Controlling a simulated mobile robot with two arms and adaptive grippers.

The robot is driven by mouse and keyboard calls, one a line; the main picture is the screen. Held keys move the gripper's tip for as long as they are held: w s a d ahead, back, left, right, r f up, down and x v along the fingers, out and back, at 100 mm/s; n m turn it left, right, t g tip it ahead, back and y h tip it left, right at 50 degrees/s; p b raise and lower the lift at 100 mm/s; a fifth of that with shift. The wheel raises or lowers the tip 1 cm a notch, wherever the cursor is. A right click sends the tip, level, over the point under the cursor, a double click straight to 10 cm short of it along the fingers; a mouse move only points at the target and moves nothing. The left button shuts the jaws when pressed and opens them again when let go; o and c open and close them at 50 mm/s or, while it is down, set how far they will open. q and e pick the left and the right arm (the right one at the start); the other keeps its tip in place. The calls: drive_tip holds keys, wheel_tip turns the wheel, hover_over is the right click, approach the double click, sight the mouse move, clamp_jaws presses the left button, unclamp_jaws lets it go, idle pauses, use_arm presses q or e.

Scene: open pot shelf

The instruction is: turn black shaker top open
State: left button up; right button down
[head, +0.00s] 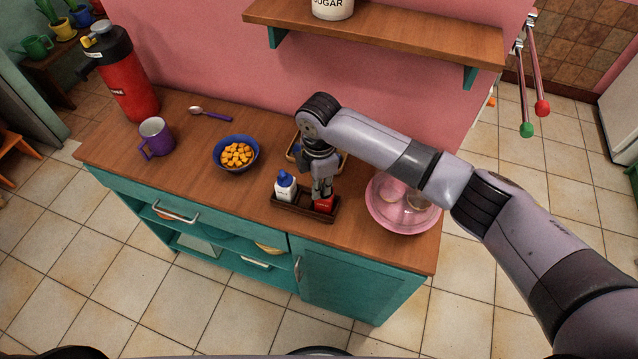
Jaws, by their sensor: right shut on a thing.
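A small dark wooden caddy (296,211) stands near the front edge of the counter. In its right part is a small red shaker (325,206), mostly covered by my right gripper. My right gripper (322,194) points down from above and is shut on the shaker's top. The black top itself is hidden by the fingers, so I cannot tell how far it is turned. A white shaker with a blue top (285,186) stands upright in the caddy's left part, apart from the fingers. My left gripper is not in view.
A pink glass bowl (376,213) is close right of the caddy. A blue bowl (219,163) of orange cubes, a purple mug (156,136), a spoon (211,114) and a red flask (128,80) are to the left. A wooden tray (291,152) is partly hidden behind my wrist. A shelf (400,35) hangs above.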

drive_tip(key=shift+n, duration=0.4)
idle(3.4)
idle(0.5)
drive_tip(key=c, duration=1.7)
unclamp_jaws()
drive_tip(key=shift+o, duration=0.2)
wheel_tip(320, 180, up, 12)
